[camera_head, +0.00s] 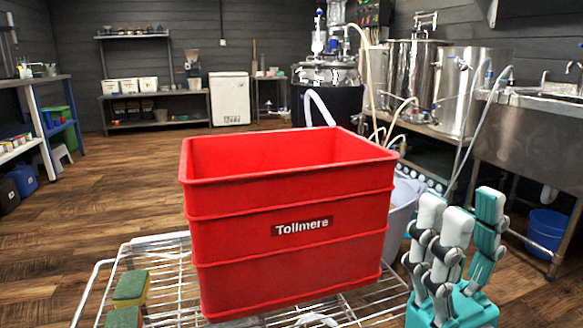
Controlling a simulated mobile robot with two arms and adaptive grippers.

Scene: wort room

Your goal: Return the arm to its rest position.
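My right gripper (464,212) stands at the lower right, its white and teal fingers pointing up. The fingers are spread apart with nothing between them. It is beside the wire rack cart (165,262), right of a large red crate (290,235) labelled "Tollmere" that stands on the cart. The gripper appears clear of the crate. The crate's floor and any contents are hidden by its front wall. My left gripper is not in view.
Two green-and-yellow sponges (130,288) lie on the cart's left side. A grey bucket (400,215) is behind the crate. A steel sink (535,125) and blue bucket (547,230) are at right. Open wooden floor (100,205) lies left.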

